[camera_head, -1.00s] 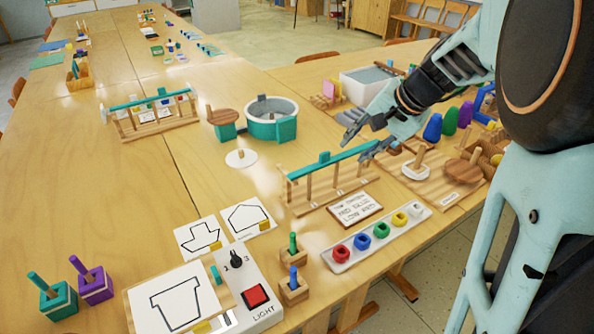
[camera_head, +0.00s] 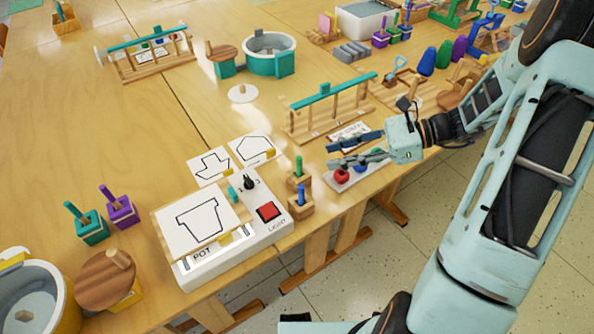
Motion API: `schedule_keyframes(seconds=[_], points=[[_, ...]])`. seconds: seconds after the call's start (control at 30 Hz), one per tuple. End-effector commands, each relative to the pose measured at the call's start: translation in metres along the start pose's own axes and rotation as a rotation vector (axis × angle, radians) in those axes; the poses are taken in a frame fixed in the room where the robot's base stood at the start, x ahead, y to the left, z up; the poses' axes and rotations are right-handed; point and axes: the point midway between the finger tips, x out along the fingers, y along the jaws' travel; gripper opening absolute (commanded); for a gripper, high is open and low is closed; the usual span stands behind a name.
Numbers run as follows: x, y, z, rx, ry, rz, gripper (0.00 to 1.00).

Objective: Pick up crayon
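A green crayon-like stick (camera_head: 299,166) and a blue one (camera_head: 301,193) stand upright in small wooden blocks beside the light box. A short teal piece (camera_head: 232,194) leans at the drawing panel's edge; I cannot tell if it is a crayon. Teal (camera_head: 73,210) and purple (camera_head: 107,192) sticks stand in coloured blocks at the left. My gripper (camera_head: 331,155) is open, its fingers apart and pointing left, to the right of the green stick. It appears empty and above the white tray (camera_head: 337,184), hiding part of the tray and its coloured rings.
The white light box (camera_head: 240,252) with its red button sits near the front edge. A wooden rack with a teal bar (camera_head: 333,90) stands behind my gripper. A round wooden lid (camera_head: 105,280) and yellow pot (camera_head: 68,305) are front left. The table's left middle is clear.

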Motion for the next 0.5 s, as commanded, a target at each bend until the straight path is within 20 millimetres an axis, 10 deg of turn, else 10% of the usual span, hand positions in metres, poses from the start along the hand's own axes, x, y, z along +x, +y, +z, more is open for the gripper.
schedule_keyframes(seconds=[0.5], points=[[0.057, 0.003, 0.001, -0.003, 0.004, 0.003, 0.3]])
